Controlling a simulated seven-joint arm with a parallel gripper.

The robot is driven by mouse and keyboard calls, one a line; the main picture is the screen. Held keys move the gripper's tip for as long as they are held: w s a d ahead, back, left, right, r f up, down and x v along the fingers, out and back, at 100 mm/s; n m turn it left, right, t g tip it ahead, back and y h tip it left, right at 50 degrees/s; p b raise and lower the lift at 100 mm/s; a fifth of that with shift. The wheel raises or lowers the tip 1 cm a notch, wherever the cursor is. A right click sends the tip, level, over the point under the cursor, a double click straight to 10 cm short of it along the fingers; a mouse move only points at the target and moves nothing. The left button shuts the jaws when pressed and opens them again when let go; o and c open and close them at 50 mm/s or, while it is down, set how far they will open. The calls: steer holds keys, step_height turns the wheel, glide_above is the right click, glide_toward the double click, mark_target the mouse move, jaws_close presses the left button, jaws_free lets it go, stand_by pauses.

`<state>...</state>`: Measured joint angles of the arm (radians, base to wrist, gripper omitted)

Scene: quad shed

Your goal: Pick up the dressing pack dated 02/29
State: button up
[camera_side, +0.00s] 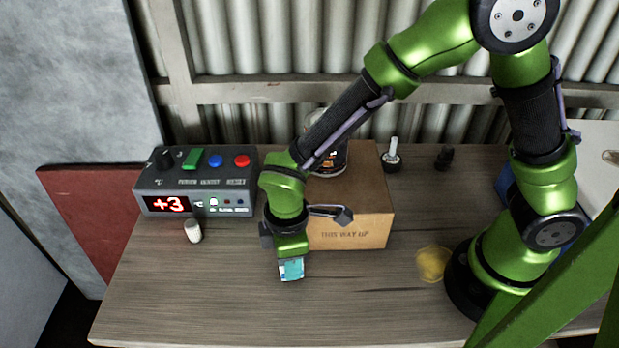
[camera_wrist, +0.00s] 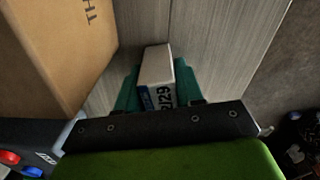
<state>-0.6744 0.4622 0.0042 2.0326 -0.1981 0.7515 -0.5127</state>
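The dressing pack (camera_wrist: 157,68) is a small white block with a blue patch and dark print; the part of the date I can read is "2/29". In the wrist view it sits between the two teal fingers of my gripper (camera_wrist: 157,88), which lie against both its sides. In the side view my gripper (camera_side: 291,269) points down in front of the cardboard box, and only a little white shows around the teal finger. I cannot tell whether the pack touches the table.
The cardboard box (camera_side: 350,233), marked "THIS WAY UP", stands close behind my gripper. A grey control unit (camera_side: 180,180) reading "+3" and a small white cylinder (camera_side: 193,231) are at left. A yellow lump (camera_side: 433,263) lies at right. The front of the wooden table (camera_side: 230,310) is clear.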

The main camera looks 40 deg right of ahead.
steer(key=shift+c, duration=1.4)
steer(key=shift+r, duration=0.1)
